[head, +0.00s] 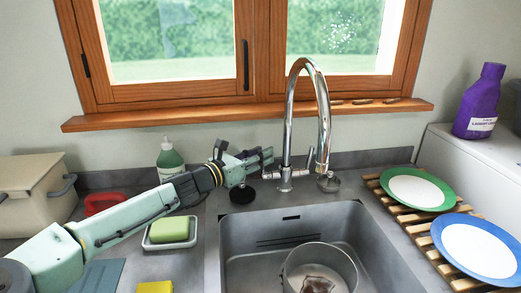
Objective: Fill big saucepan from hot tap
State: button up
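A metal saucepan (345,264) stands in the grey sink basin, cut off by the bottom edge of the head view. A dark reddish-brown patch shows inside it; I cannot tell what that is. The chrome tap (287,130) stands behind the sink, its tall spout curving over to the right. No water stream shows. My gripper (267,157) reaches in from the left, at the left side of the tap base by its left lever (270,175). Its fingertips are small and overlap the tap, so contact and opening are unclear.
The sink (236,222) has a raised rim. A slatted rack (398,214) at right holds a green-rimmed plate (417,190) and a blue-rimmed plate (475,248). A soap bottle (169,160), a sponge dish (152,243) and a black disc (242,194) lie near my arm.

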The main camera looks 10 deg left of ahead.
jog(key=shift+w+d, duration=0.1)
jog(key=shift+w, duration=0.15)
jog(key=shift+c, duration=0.6)
grip_shut()
